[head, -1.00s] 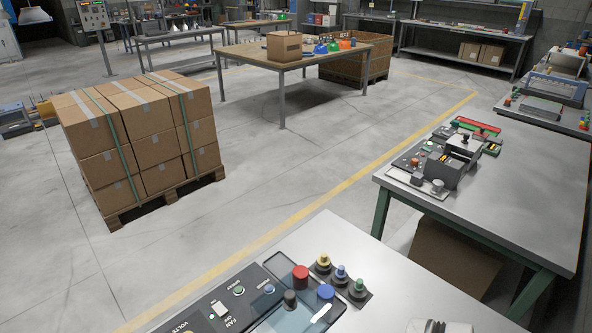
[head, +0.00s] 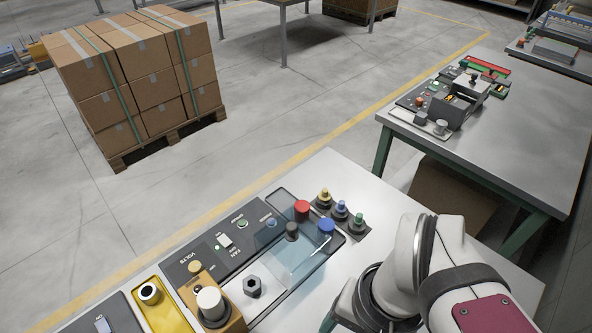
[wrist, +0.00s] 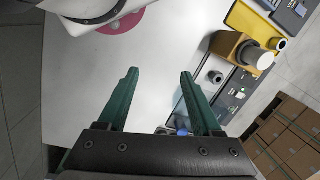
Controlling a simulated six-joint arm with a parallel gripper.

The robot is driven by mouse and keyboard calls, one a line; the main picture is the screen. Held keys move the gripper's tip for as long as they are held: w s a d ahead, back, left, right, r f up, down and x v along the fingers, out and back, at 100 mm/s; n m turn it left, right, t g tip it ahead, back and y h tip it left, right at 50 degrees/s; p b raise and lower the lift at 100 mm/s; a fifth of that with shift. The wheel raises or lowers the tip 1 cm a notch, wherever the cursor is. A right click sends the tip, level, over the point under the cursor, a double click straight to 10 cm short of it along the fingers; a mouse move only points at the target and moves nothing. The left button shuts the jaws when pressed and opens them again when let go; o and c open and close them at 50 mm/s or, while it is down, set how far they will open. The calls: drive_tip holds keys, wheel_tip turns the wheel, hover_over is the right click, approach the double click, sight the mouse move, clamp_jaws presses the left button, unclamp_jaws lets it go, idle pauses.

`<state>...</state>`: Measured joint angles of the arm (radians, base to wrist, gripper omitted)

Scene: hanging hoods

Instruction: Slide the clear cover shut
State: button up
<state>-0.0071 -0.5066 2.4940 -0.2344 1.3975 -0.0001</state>
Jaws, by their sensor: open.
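The clear cover (head: 290,258) is a bluish see-through sheet lying over a dark-framed tray on the near white bench. A red knob (head: 302,208), a blue knob (head: 326,226) and a dark knob (head: 291,231) stand around its far end. In the wrist view, a bluish part of the tray area shows beside my right-hand finger, which hides some of it. My gripper (wrist: 159,75) has two green fingers, spread wide and empty, above bare white bench. The fingers are outside the head view. I cannot tell how far the cover is slid.
A control panel (head: 222,240) with switches lies left of the tray. A tan block (head: 221,314) with a white knob and a hex nut (head: 252,286) stand near it. Yellow, blue and green-topped knobs (head: 340,211) stand at the far corner. A second bench (head: 500,130) stands behind to the right.

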drive_tip(key=w+a+r+n, duration=0.1)
drive_tip(key=w+r, duration=0.1)
drive_tip(key=w, duration=0.4)
drive_tip(key=w+a+r+n, duration=0.1)
drive_tip(key=w+r+n, duration=0.15)
drive_tip(key=w, duration=0.45)
drive_tip(key=n+h, duration=0.2)
hover_over(291, 226)
wheel_tip(291, 226, down, 14)
drive_tip(key=shift+r, duration=0.1)
drive_tip(key=shift+f, duration=0.75)
clamp_jaws()
